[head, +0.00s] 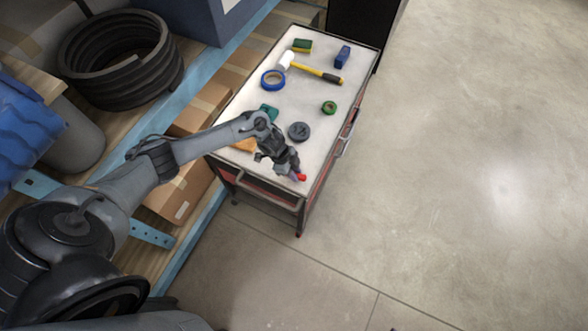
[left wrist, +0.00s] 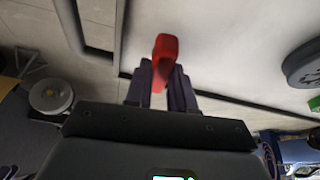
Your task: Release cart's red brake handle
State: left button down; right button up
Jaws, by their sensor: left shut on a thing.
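The cart (head: 318,107) has a pale top and stands beside the shelving. Its red brake handle (head: 302,177) shows at the near right corner of the top. In the left wrist view the red handle (left wrist: 165,50) stands up between the fingertips. My left gripper (head: 297,173) is over that corner and is shut on the handle; its fingers (left wrist: 162,75) touch the handle's lower part. The handle's base is hidden by the fingers. My right gripper is in neither view.
Shelving with a coiled black hose (head: 120,55) stands left. The floor (head: 470,180) to the right is clear.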

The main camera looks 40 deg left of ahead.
pick_arm(q)
jog(key=n+p, duration=0.2)
jog(key=p, duration=0.1)
jog(key=n+t+y+p, duration=0.1)
jog(key=n+p, duration=0.2)
jog(key=s+n+t+y+p, duration=0.1)
jog(key=n+p, duration=0.2)
jog(key=shift+d, duration=0.15)
jog(key=n+y+p, duration=0.1)
jog(key=n, duration=0.1)
jog(key=n+p, duration=0.1)
jog(key=p, duration=0.1)
jog(key=shift+w+d+f+n+y, duration=0.1)
jog(key=shift+d+n+y, duration=0.05)
jog(key=shift+n+y, duration=0.25)
jog(key=shift+f+n+y+p, duration=0.1)
jog(key=shift+n+y+p, duration=0.35)
jog(key=shift+n, duration=0.75)
jog(key=shift+n+y+p, duration=0.3)
jog(key=shift+n+y, duration=0.05)
jog(key=shift+n, duration=0.65)
jog(key=c, duration=1)
grip_release()
jog(key=shift+d, duration=0.1)
jog(key=shift+o, duration=0.2)
jog(key=shift+w, duration=0.15)
